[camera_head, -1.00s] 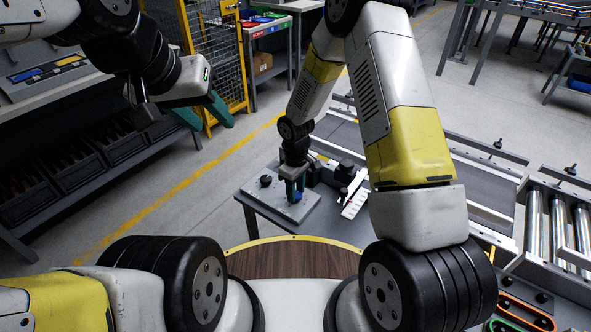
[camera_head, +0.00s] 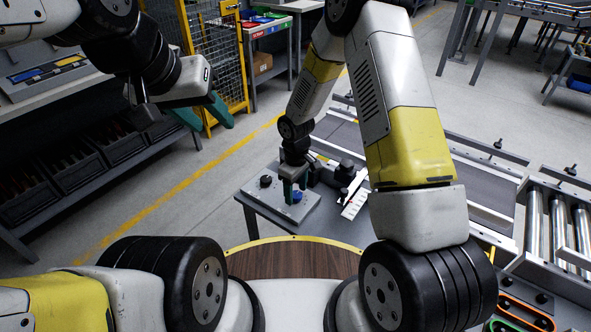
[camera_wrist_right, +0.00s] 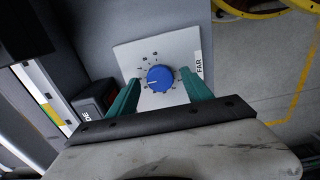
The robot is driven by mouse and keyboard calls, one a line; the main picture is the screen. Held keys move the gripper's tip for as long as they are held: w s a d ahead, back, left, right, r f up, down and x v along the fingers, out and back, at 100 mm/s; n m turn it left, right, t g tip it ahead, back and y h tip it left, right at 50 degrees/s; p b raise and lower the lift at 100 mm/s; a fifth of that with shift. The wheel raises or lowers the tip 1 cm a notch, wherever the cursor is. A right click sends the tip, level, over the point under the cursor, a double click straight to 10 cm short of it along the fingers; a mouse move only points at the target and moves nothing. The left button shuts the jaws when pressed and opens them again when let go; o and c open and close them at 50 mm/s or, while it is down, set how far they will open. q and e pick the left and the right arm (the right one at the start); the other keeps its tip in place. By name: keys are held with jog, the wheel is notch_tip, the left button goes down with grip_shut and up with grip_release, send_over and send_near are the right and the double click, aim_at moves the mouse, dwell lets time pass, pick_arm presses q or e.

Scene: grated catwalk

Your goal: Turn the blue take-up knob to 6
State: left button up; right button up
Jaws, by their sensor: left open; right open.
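The blue take-up knob (camera_wrist_right: 160,78) sits on a pale square dial plate (camera_wrist_right: 160,52) with numbers around it, in the right wrist view. A light pointer mark is on the left side of the knob; the numbers are too small to read surely. The knob also shows in the head view (camera_head: 297,197). My right gripper (camera_wrist_right: 158,92) is open, its green fingers on either side of the knob, with visible gaps. My left gripper (camera_head: 213,112) is open and empty in the air at the upper left, far from the knob.
The grey panel (camera_head: 262,205) holding the knob also carries a black knob (camera_head: 265,181). A white scale strip (camera_head: 355,195) lies to its right, beside a conveyor (camera_head: 484,200). A "FAR" label (camera_wrist_right: 199,66) is beside the dial. A yellow mesh fence (camera_head: 215,60) stands at the back left.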

notch_tip(320, 180, up, 8)
jog(key=shift+f, duration=0.2)
dwell(0.4)
notch_tip(320, 180, up, 9)
jog(key=m+t, duration=0.1)
jog(key=m, duration=0.1)
send_over(297, 194)
jog(key=d, duration=0.3)
jog(key=s+d+r+m+t, duration=0.1)
jog(key=s+d+r, duration=0.1)
jog(key=r, duration=0.3)
jog(key=s+d+r+m+t, duration=0.1)
jog(key=s+d+r+m, duration=0.15)
jog(key=r, duration=0.35)
jog(key=s+d+r+m+t+y, duration=0.1)
jog(key=s+d+r+m, duration=0.1)
jog(key=s+r, duration=0.3)
jog(key=s+d+r+m+t+y, duration=0.1)
jog(key=s+d+r+m+t, duration=0.1)
jog(key=s+r, duration=0.4)
jog(key=s+d, duration=0.1)
jog(key=s, duration=0.4)
jog(key=shift+d+m, duration=0.35)
